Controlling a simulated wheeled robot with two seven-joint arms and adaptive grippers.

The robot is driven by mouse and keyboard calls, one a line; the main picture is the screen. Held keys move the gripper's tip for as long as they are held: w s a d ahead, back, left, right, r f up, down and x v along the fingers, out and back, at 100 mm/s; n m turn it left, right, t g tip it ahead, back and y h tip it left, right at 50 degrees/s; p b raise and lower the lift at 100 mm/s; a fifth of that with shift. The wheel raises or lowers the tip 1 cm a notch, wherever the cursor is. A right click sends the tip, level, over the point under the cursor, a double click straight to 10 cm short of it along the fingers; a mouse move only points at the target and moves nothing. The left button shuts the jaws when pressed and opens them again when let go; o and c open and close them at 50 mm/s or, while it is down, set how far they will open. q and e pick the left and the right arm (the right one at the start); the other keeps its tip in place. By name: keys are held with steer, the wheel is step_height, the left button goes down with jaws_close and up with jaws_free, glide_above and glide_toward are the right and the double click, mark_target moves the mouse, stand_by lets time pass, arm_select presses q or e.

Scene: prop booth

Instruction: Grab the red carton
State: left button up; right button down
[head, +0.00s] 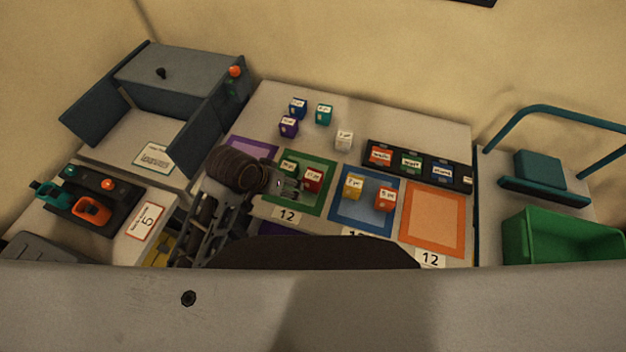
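The red carton (313,179) is a small cube with a white label on top. In the head view it stands on the green-bordered mat (327,190), right beside a green carton (289,168). My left gripper (291,190) is just left of the red carton and low over the same mat. Its fingers are small and dark here, so I cannot tell whether they are open or touching the carton. My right gripper is not in view.
Yellow (354,186) and orange (384,199) cartons stand on the blue mat to the right. Blue, teal, purple and white cartons stand behind. The orange mat (433,217) is empty. A green bin (560,238) is at far right, an open grey cabinet (180,80) at left.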

arm_select(q)
steer(key=w+d+r+m, duration=0.1)
steer(key=w+d+r, duration=0.15)
steer(key=d, duration=0.35)
step_height(320, 180, up, 2)
steer(key=g+y, duration=0.2)
steer(key=y, duration=0.1)
glide_above(313, 176)
steer(key=s, duration=0.2)
steer(key=shift+w+a, duration=0.15)
steer(key=shift+a, duration=0.2)
steer(key=shift+f, duration=0.1)
stand_by(0.4)
steer(key=shift+w+d+f, duration=0.1)
steer(key=shift+w+f, duration=0.1)
steer(key=shift+f, duration=1.2)
steer(key=shift+w+d+f, duration=0.1)
steer(key=shift+w+f, duration=0.1)
steer(key=shift+f, duration=1.15)
steer(key=shift+w+d+f, duration=0.1)
steer(key=shift+w+f, duration=0.1)
steer(key=shift+f, duration=1.2)
steer(key=shift+f, duration=0.1)
steer(key=shift+w+f+p, duration=0.15)
steer(key=shift+f+p, duration=0.1)
steer(key=shift+f, duration=1)
steer(key=shift+w+f+p, duration=0.1)
steer(key=shift+f+p, duration=0.1)
steer(key=shift+f, duration=1)
